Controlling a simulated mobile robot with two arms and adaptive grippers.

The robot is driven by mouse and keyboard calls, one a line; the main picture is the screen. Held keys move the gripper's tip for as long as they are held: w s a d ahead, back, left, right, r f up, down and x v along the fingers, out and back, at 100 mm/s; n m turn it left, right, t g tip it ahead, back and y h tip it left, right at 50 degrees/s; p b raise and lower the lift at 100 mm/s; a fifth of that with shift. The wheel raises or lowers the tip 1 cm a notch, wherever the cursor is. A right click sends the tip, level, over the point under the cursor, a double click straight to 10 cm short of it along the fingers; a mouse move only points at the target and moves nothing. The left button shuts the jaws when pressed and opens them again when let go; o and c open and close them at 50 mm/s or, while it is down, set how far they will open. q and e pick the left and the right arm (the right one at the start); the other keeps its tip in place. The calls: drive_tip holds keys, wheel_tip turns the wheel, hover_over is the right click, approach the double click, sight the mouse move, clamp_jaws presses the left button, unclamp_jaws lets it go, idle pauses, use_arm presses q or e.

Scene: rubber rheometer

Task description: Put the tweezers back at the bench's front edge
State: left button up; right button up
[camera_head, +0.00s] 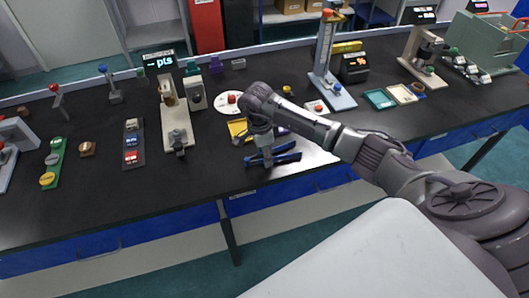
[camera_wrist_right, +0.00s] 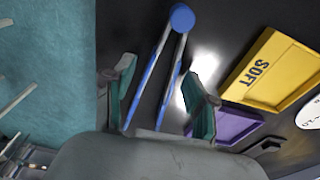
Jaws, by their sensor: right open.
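The blue tweezers (camera_head: 286,158) lie on the dark bench (camera_head: 120,205) near its front edge, roughly along it, with their two legs spread apart. In the right wrist view the tweezers (camera_wrist_right: 154,75) run between my fingers, with the round blue end (camera_wrist_right: 182,18) beyond the fingertips. My right gripper (camera_head: 266,160) points down over the tweezers. In the wrist view its two teal-padded fingers (camera_wrist_right: 163,80) are open, one on each side, with gaps to the legs. The far ends of the legs are hidden behind the gripper body. My left gripper is not in view.
A yellow tray marked SOFT (camera_wrist_right: 268,72) and a purple tray (camera_wrist_right: 232,126) lie beside the right finger. Instruments line the bench's back and left. The front strip left of the tweezers is clear.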

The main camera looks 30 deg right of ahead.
drive_tip(key=shift+w+r+b, duration=0.1)
drive_tip(key=shift+r+b, duration=0.2)
drive_tip(key=shift+r, duration=0.15)
wheel_tip(320, 180, up, 11)
drive_tip(key=a+b, duration=0.1)
drive_tip(key=b, duration=0.2)
drive_tip(key=shift+r, duration=0.15)
drive_tip(key=shift+a, duration=0.1)
